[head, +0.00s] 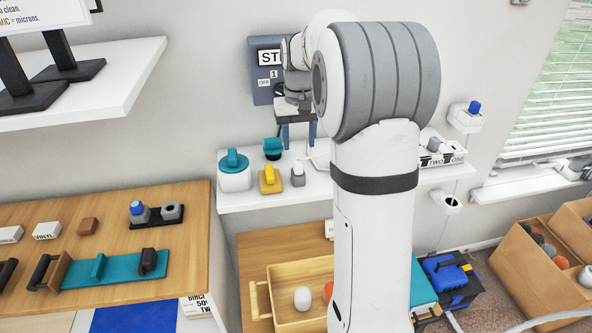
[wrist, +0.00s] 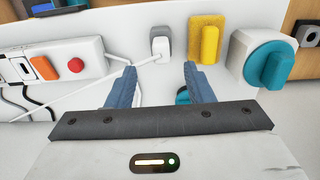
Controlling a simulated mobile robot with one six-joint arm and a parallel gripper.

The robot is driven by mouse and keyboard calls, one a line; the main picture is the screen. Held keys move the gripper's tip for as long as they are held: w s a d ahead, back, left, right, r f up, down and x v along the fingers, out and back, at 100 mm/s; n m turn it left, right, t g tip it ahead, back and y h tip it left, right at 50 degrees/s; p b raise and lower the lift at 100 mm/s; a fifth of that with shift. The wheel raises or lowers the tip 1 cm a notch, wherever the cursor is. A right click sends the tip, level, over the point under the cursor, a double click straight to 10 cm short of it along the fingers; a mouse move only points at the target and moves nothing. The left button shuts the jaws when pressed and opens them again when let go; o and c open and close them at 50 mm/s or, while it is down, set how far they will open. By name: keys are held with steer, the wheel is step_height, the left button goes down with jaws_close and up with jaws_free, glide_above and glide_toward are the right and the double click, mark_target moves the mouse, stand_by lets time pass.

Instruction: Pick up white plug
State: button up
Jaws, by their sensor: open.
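The white plug (wrist: 160,47), with a grey part at its top in this view, is on the white shelf, and a white cable runs from it to the left. It also shows in the head view (head: 298,178), right of the yellow switch block. My gripper (wrist: 159,68) is open and empty, its blue fingers pointing towards the plug with a gap between them. In the head view my gripper (head: 299,136) is above and behind the plug, in front of the grey wall box. The fingers do not appear to touch the plug.
A yellow block (wrist: 205,42) and a white block with a teal knob (wrist: 270,62) stand right of the plug in the wrist view. A power strip (wrist: 55,65) with orange and red buttons lies left. A teal-topped black piece (head: 272,148) is near my fingers.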

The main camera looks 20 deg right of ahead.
mark_target(299, 162)
steer(key=f, duration=0.7)
steer(key=shift+s+a+f+p, duration=0.1)
steer(key=shift+s+f+p, duration=0.1)
steer(key=shift+p, duration=0.2)
steer(key=shift+c, duration=0.6)
jaws_close()
